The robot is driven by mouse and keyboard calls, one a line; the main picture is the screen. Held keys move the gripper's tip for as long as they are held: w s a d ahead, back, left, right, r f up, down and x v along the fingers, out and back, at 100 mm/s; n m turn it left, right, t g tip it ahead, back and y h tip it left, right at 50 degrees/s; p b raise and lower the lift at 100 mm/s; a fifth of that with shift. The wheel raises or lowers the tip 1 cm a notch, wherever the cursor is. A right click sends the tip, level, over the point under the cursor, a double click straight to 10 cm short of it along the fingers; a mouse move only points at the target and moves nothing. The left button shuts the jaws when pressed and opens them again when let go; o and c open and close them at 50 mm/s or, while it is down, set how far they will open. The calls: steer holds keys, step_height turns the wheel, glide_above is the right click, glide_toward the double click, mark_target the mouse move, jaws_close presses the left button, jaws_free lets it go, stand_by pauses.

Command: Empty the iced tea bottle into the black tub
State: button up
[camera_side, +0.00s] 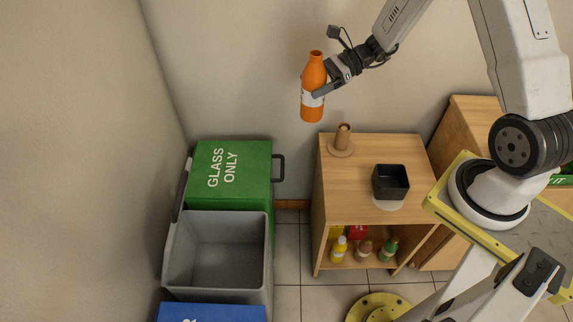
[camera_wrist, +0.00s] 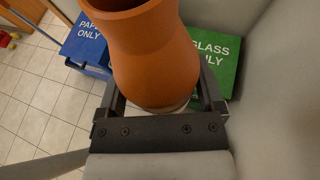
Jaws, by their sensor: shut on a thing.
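My gripper (camera_side: 322,90) is shut on an orange bottle (camera_side: 313,72) with a white label band. The bottle is held upright, mouth up, in the air to the upper left of the wooden cabinet in the side view. In the wrist view the bottle (camera_wrist: 152,50) fills the space between my fingers (camera_wrist: 160,92). No lettering on it can be read, so I cannot tell whether it is iced tea. The black tub (camera_side: 390,196) stands on the cabinet top on a pale round mat. Its inside looks dark, and any contents cannot be told.
A brown bottle-like object (camera_side: 343,135) stands on a round base on the cabinet top (camera_side: 362,158). Several small bottles stand on the shelf below. A green "GLASS ONLY" bin (camera_side: 240,187), an open grey bin (camera_side: 218,286) and a blue bin (camera_side: 212,313) stand left.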

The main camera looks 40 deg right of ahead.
steer(key=s+d+f+n+g, duration=0.7)
steer(key=s+d+f, duration=0.5)
steer(key=d+f, duration=0.3)
steer(key=shift+s+f+g+y, duration=0.4)
steer(key=shift+f+g, duration=0.2)
steer(key=shift+f, duration=0.2)
steer(key=shift+f, duration=0.15)
step_height(320, 180, down, 7)
steer(key=n+t+y, duration=0.5)
steer(key=n+t, duration=0.1)
steer(key=n, duration=0.9)
steer(key=shift+w+t, duration=0.3)
steer(key=shift+w, duration=0.05)
stand_by(0.5)
